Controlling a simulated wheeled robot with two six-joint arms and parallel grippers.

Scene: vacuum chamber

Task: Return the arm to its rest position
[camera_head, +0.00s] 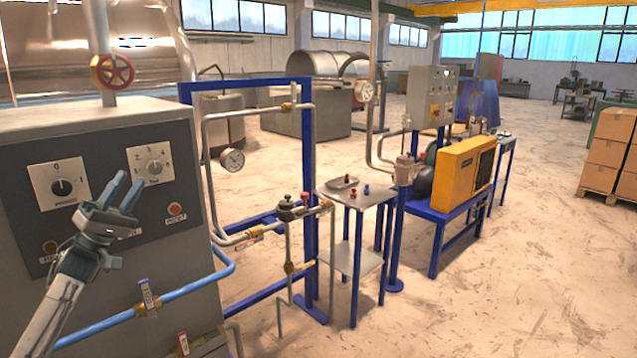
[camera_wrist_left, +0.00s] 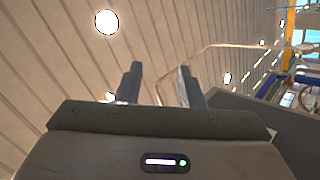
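My left gripper (camera_head: 124,190) is raised in front of the grey control cabinet (camera_head: 95,120) at the left of the head view. Its two blue-grey fingers point up and stand apart, with nothing between them. In the left wrist view the gripper (camera_wrist_left: 158,85) also shows its fingers spread and empty, with the ceiling behind them. The left arm comes up from the bottom left corner and covers part of the cabinet's panel. My right gripper is not in either view.
The panel has a black knob (camera_head: 63,187) and a selector dial (camera_head: 154,167). A red handwheel (camera_head: 112,71) sits above. A blue pipe (camera_head: 185,291) crosses the cabinet's front. A blue pipe frame (camera_head: 308,180) and small table (camera_head: 356,194) stand right.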

